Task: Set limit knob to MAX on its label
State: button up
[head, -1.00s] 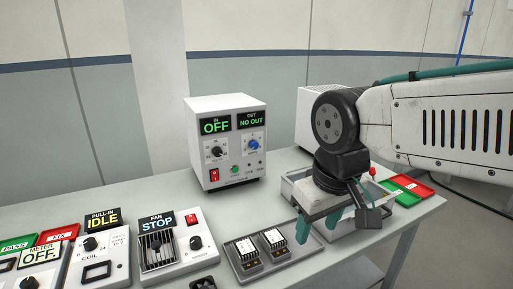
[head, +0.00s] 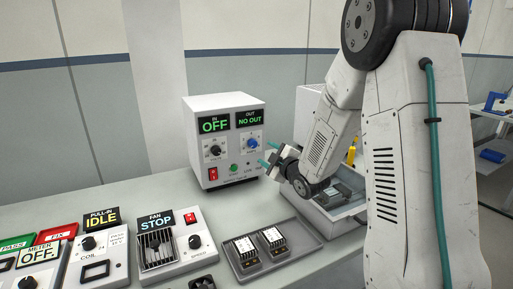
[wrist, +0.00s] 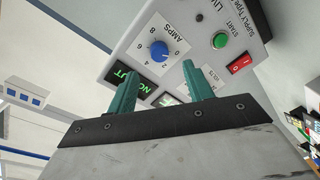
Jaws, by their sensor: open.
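A white power supply box (head: 222,143) stands on the bench. Its front carries a black knob (head: 215,150), a blue knob (head: 252,144), a green button (head: 234,168) and a red switch (head: 213,174). In the wrist view the blue knob (wrist: 159,49) sits in a scale marked AMPS; its pointer is too small to read. Lettering beginning "LIM" (wrist: 205,12) shows near the top edge beside a small dark dot; the rest is cut off. I cannot tell which control is the limit knob. My gripper (head: 269,154) is open and empty, its teal fingers pointing toward the box front, apart from the knobs.
Displays (head: 231,122) on the box read OFF and NO OUT. A grey tray (head: 300,246) with two modules lies in front. Coil and fan panels (head: 180,251) stand at left. A light grey bin (head: 345,211) stands right, close under my arm.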

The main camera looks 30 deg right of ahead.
aim_at(255, 145)
jog(key=w, duration=0.8)
jog(key=shift+a, duration=0.3)
jog(key=shift+c, duration=0.2)
jog(key=c, duration=0.9)
